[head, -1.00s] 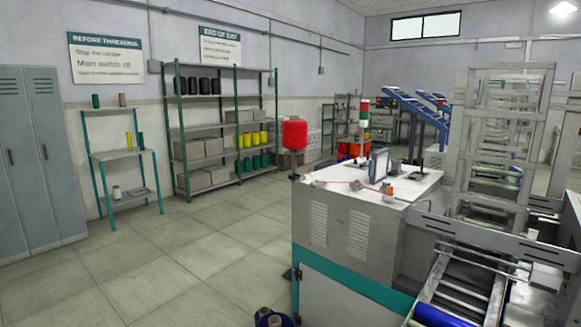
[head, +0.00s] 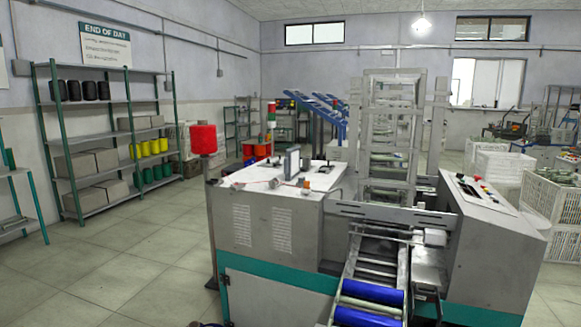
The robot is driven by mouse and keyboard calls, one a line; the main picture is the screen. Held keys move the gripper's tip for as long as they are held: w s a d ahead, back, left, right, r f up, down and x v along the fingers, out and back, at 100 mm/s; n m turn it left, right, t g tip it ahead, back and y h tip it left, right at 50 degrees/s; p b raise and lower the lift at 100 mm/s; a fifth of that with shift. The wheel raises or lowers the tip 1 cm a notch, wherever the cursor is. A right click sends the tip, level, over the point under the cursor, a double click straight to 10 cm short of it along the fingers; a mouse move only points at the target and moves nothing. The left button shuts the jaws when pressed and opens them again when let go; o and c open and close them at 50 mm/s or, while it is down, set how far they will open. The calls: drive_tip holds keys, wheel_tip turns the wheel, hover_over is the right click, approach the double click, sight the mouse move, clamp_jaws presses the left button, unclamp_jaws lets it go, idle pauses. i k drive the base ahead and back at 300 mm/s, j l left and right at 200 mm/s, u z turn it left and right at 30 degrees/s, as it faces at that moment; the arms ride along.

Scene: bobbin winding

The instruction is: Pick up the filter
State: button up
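I cannot make out anything that is clearly a filter in the head view. My gripper is not in view. A winding machine (head: 272,232) with a grey body and a teal base band fills the middle. A red thread cone (head: 203,139) stands on a post at the machine's left corner.
A teal-framed shelf (head: 98,137) with boxes and yellow and green spools stands at the left wall. Blue rollers (head: 372,293) lie low at the front of the machine. White crates (head: 553,205) stand at the right. The tiled floor (head: 115,275) at left is clear.

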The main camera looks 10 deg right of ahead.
sight(292, 161)
drive_tip(key=j+u, duration=0.15)
drive_tip(key=u, duration=1.15)
drive_tip(key=i+j+u, duration=0.25)
drive_tip(key=j, duration=0.4)
drive_tip(key=i+j+u, duration=0.2)
drive_tip(key=i+j, duration=0.25)
drive_tip(key=i+j+u, duration=0.25)
drive_tip(key=i+j, duration=0.2)
drive_tip(key=j, duration=0.15)
drive_tip(key=i+j, duration=0.15)
drive_tip(key=i, duration=0.8)
drive_tip(key=i+j+u, duration=0.1)
drive_tip(key=i, duration=0.8)
drive_tip(key=i+l+z, duration=0.15)
drive_tip(key=i+z, duration=0.3)
drive_tip(key=i, duration=0.2)
drive_tip(key=i+j+z, duration=0.1)
drive_tip(key=i+z, duration=0.3)
drive_tip(key=i, duration=0.2)
drive_tip(key=i+j+z, duration=0.3)
drive_tip(key=i+z, duration=0.15)
drive_tip(key=i, duration=0.2)
drive_tip(key=i+l+z, duration=0.25)
drive_tip(key=i+z, duration=0.2)
drive_tip(key=i+l+z, duration=0.1)
drive_tip(key=i+z, duration=0.85)
drive_tip(key=i+j+z, duration=0.3)
drive_tip(key=z, duration=0.2)
drive_tip(key=i, duration=0.05)
